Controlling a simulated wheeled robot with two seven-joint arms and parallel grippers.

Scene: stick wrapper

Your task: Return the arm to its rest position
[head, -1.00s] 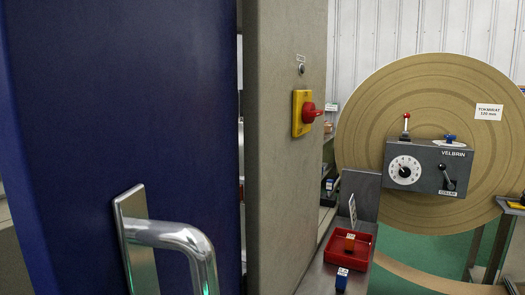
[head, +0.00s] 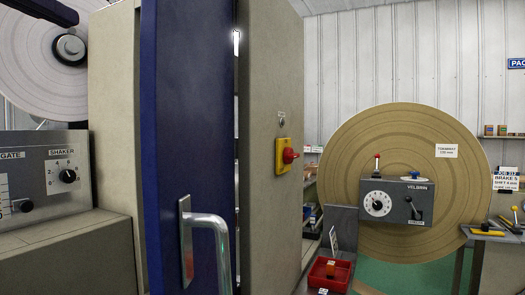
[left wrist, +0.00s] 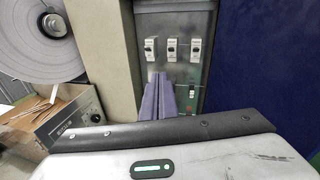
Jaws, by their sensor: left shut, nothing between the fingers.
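My left gripper (left wrist: 160,90) shows in the left wrist view as two purple fingers. They are shut together and empty. I cannot tell how far the fingertips are from the panel. The blue door (left wrist: 265,50) stands to the right of the panel. In the head view the door (head: 187,110) stands open, with its metal handle (head: 208,245) facing me. I cannot make out my left gripper in the head view. My right gripper is not in view.
A beige cabinet (head: 268,80) with a red and yellow switch (head: 287,156) stands right of the door. A grey control box (head: 45,180) and a pale roll (head: 30,60) are at left. A large brown roll (head: 345,165) and a red tray (head: 328,274) are at right.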

